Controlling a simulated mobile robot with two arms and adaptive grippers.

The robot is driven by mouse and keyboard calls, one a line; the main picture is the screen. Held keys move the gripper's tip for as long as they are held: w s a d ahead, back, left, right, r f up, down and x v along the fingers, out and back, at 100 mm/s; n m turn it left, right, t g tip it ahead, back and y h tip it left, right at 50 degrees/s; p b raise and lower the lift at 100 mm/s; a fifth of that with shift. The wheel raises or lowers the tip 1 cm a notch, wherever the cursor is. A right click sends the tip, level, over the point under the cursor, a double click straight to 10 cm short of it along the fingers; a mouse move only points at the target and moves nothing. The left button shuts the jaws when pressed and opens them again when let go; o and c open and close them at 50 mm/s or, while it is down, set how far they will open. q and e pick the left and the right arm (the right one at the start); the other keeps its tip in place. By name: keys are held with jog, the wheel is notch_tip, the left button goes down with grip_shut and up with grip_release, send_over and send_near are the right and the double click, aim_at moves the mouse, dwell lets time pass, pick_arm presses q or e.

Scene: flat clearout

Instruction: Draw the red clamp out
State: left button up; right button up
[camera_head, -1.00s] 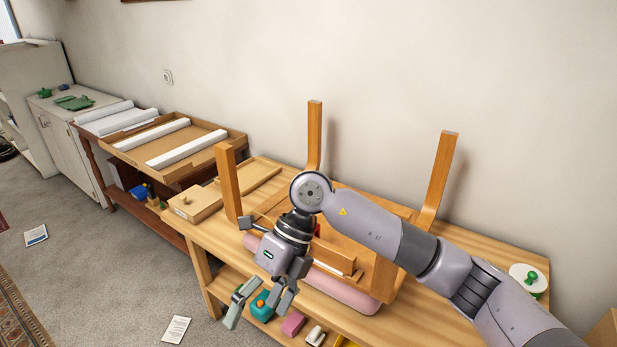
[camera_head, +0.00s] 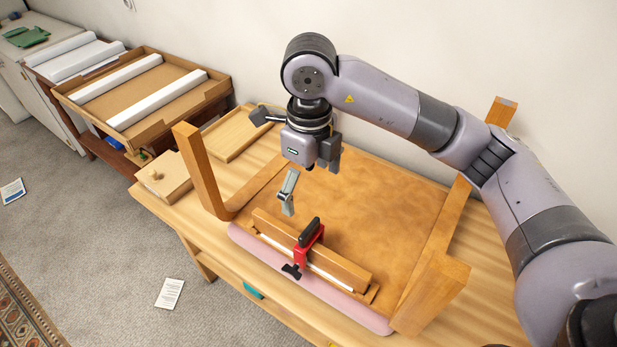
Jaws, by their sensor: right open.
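The red clamp (camera_head: 301,256) sits across the front wooden rail (camera_head: 346,269) of an upturned wooden piece of furniture (camera_head: 370,208). Its black grip points up and toward the back, and a black knob sticks out at the front, low over the pink pad (camera_head: 262,251). My right gripper (camera_head: 310,190) is open and empty, above and behind the clamp, with its fingers pointing down and apart from it. My left gripper is not in view.
Upright wooden legs stand around the clamp, one at left (camera_head: 200,172) and a thick one at front right (camera_head: 430,295). A small wooden box (camera_head: 162,178) lies on the bench at left. A cardboard tray (camera_head: 150,88) with white rolls stands beyond. Space above the clamp is free.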

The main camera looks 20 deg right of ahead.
aim_at(310, 228)
jog(key=f, duration=0.2)
jog(key=s+f+p, duration=0.1)
jog(key=f, duration=0.2)
jog(key=shift+s+a, duration=0.15)
notch_tip(310, 228, down, 7)
jog(key=shift+r+p, duration=0.2)
jog(key=shift+p, duration=0.35)
jog(key=f, duration=0.4)
jog(key=shift+w+f+p, duration=0.2)
jog(key=shift+f+p, duration=0.15)
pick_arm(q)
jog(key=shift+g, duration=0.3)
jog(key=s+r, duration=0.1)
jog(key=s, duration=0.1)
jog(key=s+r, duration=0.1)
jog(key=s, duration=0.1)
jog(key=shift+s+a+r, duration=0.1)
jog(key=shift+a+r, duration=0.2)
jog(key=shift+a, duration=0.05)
pick_arm(e)
jog(key=shift+f, duration=0.3)
